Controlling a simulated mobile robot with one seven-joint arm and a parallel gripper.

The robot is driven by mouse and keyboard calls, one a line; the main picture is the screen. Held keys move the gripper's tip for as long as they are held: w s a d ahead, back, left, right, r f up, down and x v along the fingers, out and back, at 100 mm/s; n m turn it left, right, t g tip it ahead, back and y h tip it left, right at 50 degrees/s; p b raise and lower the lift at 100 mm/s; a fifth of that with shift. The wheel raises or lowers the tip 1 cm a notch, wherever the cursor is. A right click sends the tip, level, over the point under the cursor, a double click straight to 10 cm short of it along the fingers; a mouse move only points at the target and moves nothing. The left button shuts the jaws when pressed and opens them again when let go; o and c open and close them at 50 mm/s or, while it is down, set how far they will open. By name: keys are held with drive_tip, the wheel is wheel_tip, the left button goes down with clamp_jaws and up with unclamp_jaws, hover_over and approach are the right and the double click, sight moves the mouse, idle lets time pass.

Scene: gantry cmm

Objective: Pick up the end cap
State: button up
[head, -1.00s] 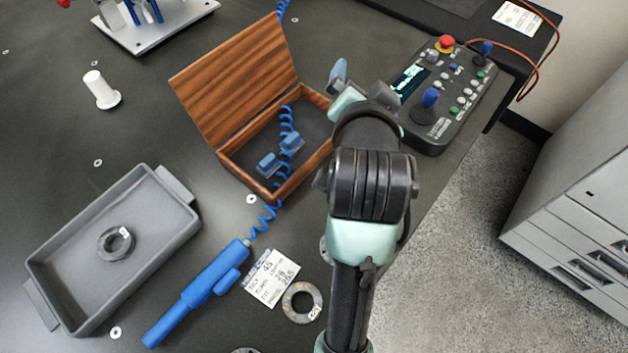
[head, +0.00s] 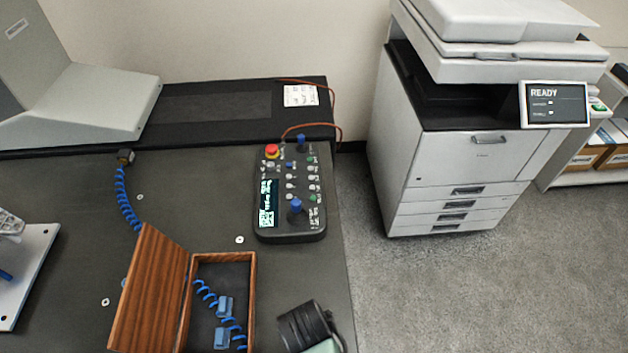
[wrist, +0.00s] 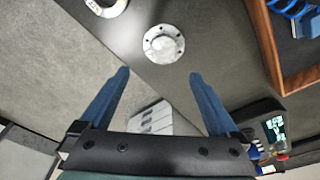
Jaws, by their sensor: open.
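A round, pale metal flanged disc with small holes around its rim, which looks like the end cap (wrist: 163,44), lies on the dark table in the wrist view, close to the table edge. My gripper (wrist: 159,73) is open, with its two blue fingers spread apart and nothing between them. The disc lies just beyond the fingertips in the picture, roughly centred between them, and is not touched. In the head view neither the disc nor my fingers show; only a dark part of my arm appears at the bottom.
An open wooden box (head: 251,300) holds blue blocks and a coiled blue cord; its wall (wrist: 264,42) is right of the disc in the wrist view. A control pendant (head: 290,195) stands behind it. A ring (wrist: 106,6) lies nearby. A printer (head: 465,150) stands beyond the table.

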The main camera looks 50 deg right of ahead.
drive_tip(key=f, duration=0.3)
drive_tip(key=shift+d+f, duration=0.3)
drive_tip(key=shift+f, duration=0.1)
drive_tip(key=shift+w+f, duration=0.15)
drive_tip(key=shift+f, duration=1.25)
drive_tip(key=shift+w+f, duration=0.15)
drive_tip(key=shift+f, duration=1.25)
drive_tip(key=shift+c, duration=0.4)
clamp_jaws()
drive_tip(key=shift+r, duration=0.1)
